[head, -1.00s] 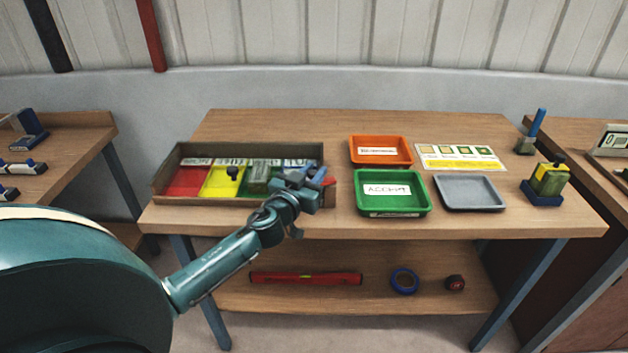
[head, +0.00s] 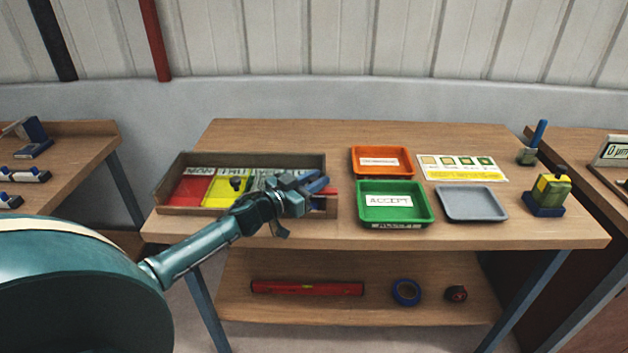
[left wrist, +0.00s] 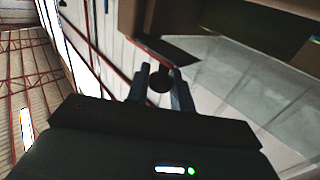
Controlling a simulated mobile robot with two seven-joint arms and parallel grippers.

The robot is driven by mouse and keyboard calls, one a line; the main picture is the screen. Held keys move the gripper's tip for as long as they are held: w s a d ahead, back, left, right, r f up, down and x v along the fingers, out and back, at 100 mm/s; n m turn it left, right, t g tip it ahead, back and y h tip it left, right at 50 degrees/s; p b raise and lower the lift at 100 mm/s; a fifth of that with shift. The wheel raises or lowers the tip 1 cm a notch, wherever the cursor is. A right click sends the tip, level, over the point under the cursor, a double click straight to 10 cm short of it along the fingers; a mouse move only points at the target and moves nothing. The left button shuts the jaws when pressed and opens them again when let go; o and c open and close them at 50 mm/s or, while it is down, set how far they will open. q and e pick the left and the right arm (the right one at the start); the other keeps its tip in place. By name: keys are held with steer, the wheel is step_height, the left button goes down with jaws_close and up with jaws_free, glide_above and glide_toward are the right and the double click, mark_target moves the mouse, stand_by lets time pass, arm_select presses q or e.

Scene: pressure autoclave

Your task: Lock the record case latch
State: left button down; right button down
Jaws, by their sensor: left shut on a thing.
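The record case is probably the brown open-topped box (head: 172,180) at the left of the table, with red, yellow and paler compartments. My left gripper (head: 318,187) is at its right end and hides the right compartments. In the left wrist view the gripper (left wrist: 160,84) is shut on a small dark round knob (left wrist: 159,80) between its fingertips. I cannot tell for certain whether this knob is the latch. A red piece (head: 331,191) shows just beyond the fingers. My right gripper is not in view.
Right of the case are a green ACCEPT tray (head: 370,217), an orange tray (head: 354,172) and a grey tray (head: 472,204). A yellow-green block on a blue base (head: 550,192) stands far right.

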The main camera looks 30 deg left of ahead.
arm_select(q)
steer(key=c, duration=1.3)
jaws_free()
steer(key=v, duration=1.3)
steer(key=shift+b, duration=0.4)
steer(key=s+d+f+n+g+y, duration=0.1)
steer(key=s+d+f, duration=0.2)
steer(key=d+f, duration=0.25)
steer(key=s+d+f+g+y, duration=0.1)
steer(key=s+d+f+g, duration=0.1)
steer(key=s+d+f, duration=0.3)
steer(key=s+d+f+g, duration=0.2)
steer(key=s+d+f, duration=0.1)
steer(key=d, duration=0.4)
steer(key=s+d+f+m+g+h, duration=0.1)
steer(key=s+d+f, duration=0.3)
steer(key=d, duration=0.4)
steer(key=shift+s+g+p, duration=0.4)
steer(key=shift+s, duration=0.1)
